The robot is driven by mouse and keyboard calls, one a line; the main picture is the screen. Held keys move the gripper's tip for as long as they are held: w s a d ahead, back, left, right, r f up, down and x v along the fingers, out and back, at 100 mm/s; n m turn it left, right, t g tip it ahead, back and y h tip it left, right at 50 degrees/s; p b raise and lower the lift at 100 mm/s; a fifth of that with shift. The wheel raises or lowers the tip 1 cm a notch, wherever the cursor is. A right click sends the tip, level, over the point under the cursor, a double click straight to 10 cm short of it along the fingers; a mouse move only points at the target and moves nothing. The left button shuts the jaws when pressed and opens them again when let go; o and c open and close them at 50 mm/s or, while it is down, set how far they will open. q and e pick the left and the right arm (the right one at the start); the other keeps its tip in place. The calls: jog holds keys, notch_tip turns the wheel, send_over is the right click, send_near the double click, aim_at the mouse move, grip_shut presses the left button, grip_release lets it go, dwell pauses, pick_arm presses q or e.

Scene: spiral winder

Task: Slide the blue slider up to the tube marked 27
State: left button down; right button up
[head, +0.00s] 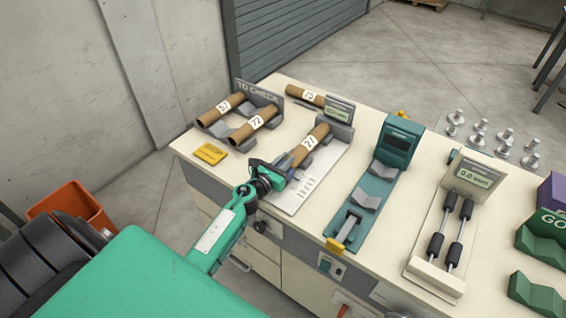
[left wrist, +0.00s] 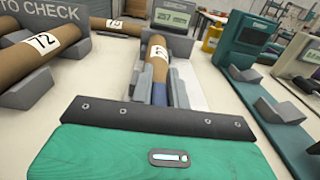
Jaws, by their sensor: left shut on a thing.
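The brown tube marked 27 (head: 308,146) lies in grey cradles on a pale measuring plate, its far end toward a grey display block. It also shows in the left wrist view (left wrist: 155,50). The blue slider (left wrist: 160,94) sits at the tube's near end, mostly hidden by my gripper; I cannot tell whether it touches the tube. My left gripper (head: 276,176) is at the near end of the measuring plate and shut on the blue slider. My right gripper is not in view.
Tubes marked 57 (head: 220,108) and 72 (head: 252,124) lie in the grey check rack at left. Another tube (head: 305,95) lies behind. A yellow block (head: 210,153) is near the left edge. A teal gauge (head: 397,142) stands close at right, then a roller gauge (head: 475,178).

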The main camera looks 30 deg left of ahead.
pick_arm(q)
jog(key=c, duration=1.4)
grip_release()
jog(key=shift+o, duration=0.2)
jog(key=shift+s, duration=0.35)
jog(key=s+b, duration=0.1)
jog(key=s, duration=0.3)
jog(key=s+b, duration=0.1)
jog(key=s, duration=0.3)
jog(key=s+a+b, duration=0.1)
jog(key=s, duration=0.3)
jog(key=shift+s, duration=0.5)
